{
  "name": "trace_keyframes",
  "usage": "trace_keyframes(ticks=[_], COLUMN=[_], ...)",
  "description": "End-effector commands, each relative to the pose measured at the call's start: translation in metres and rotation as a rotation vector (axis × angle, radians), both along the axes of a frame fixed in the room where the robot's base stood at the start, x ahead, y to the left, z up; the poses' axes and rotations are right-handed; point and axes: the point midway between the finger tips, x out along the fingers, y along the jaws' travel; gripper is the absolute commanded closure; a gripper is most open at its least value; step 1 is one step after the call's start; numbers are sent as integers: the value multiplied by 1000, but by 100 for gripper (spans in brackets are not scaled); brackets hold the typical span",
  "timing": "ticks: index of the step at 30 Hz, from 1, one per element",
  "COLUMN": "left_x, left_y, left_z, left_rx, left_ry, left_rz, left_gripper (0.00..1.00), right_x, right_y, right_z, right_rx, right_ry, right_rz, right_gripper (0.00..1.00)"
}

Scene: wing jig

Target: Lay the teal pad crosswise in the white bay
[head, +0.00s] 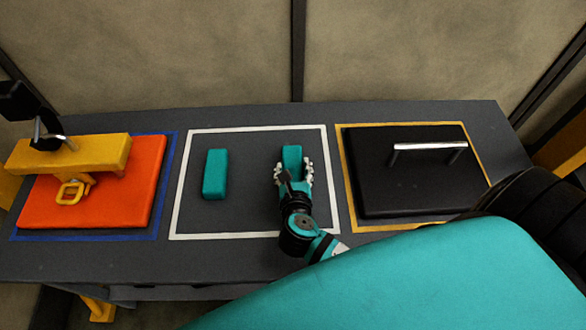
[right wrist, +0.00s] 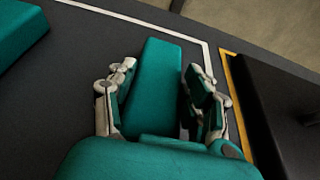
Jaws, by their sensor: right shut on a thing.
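A teal pad (head: 292,156) is in the right half of the white bay (head: 176,200), its long side running away from me. My right gripper (head: 293,172) is shut on this pad, a finger on each side of it. In the right wrist view the held pad (right wrist: 158,85) lies between the fingers. A second teal pad (head: 215,173) lies in the left half of the bay, also lengthwise and apart from the held one. It partly shows in the right wrist view (right wrist: 15,35). My left gripper is not clearly seen.
On the left, an orange block (head: 140,190) with a yellow clamp (head: 105,150) sits in a blue outline. On the right, a black slab (head: 400,185) with a metal handle (head: 425,147) sits in a yellow outline. The bay between the pads is clear.

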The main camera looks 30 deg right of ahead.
Motion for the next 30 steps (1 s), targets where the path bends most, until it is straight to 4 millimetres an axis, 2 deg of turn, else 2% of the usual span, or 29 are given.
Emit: trace_keyframes(ticks=[1,6,17,20,30], left_x=[0,0,1,1,1], left_y=[0,0,-1,-1,-1], left_z=[0,0,0,1,3], left_rx=[0,0,-1,-1,-1], left_ry=[0,-1,-2,-2,-2], left_rz=[0,-1,-2,-2,-2], left_gripper=[60,60,60,60,60], right_x=[0,0,-5,-17,-76], right_y=[0,0,3,9,37], right_z=[-1,-1,3,8,35], right_rx=[0,0,1,1,3], right_ry=[0,0,1,1,2], right_rz=[0,0,2,2,-1], right_gripper=[47,26,26,26,26])
